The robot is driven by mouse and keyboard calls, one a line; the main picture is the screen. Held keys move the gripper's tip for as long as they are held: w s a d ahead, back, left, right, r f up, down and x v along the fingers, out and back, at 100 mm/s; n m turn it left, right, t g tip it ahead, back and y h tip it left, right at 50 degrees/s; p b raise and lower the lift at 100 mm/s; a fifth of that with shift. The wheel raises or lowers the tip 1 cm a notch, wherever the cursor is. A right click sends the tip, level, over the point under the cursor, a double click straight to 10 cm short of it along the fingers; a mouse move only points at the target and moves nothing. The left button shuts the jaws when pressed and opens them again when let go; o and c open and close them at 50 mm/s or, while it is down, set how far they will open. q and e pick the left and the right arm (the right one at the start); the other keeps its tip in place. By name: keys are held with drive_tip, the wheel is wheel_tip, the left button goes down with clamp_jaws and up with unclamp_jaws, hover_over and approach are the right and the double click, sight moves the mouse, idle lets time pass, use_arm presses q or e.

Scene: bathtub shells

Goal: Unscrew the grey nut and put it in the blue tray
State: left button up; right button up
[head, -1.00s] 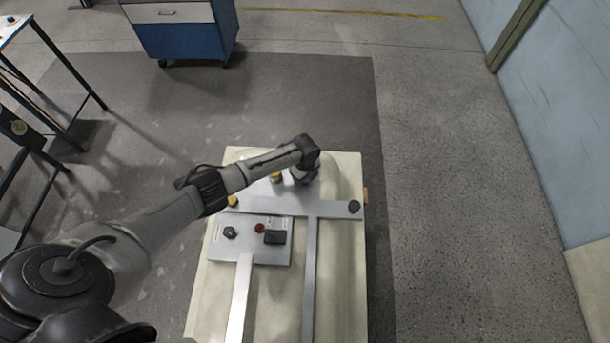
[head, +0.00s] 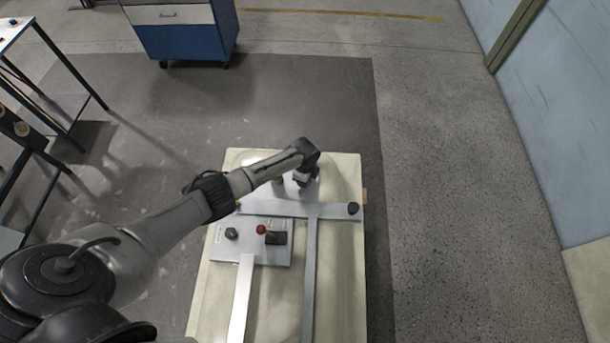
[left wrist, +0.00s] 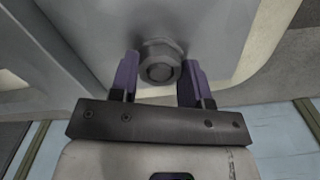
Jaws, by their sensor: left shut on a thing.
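The grey nut (left wrist: 159,62) sits on a round stud against a pale plate in the left wrist view. My left gripper (left wrist: 157,78) has its purple fingers on either side of the nut and is shut on it. In the head view my left arm reaches over the far end of the cream shell (head: 345,290), and the wrist hides the fingers and the nut there. I cannot make out a blue tray in either view. My right gripper is not in view.
A metal plate (head: 225,250) with a red knob (head: 261,229) and dark knobs lies on the shell, with metal bars (head: 309,270) beside it. A blue drawer cabinet (head: 185,42) stands at the back. Dark-framed tables stand at the left. The floor right of the shell is clear.

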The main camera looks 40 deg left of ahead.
use_arm(q)
drive_tip(key=n+p, duration=0.1)
drive_tip(key=n, duration=0.3)
drive_tip(key=shift+r+n, duration=0.1)
drive_tip(key=shift+n, duration=0.2)
drive_tip(key=n+p, duration=0.1)
drive_tip(key=n, duration=0.2)
drive_tip(key=shift+n, duration=0.3)
drive_tip(key=o, duration=1.1)
drive_tip(key=shift+c, duration=1)
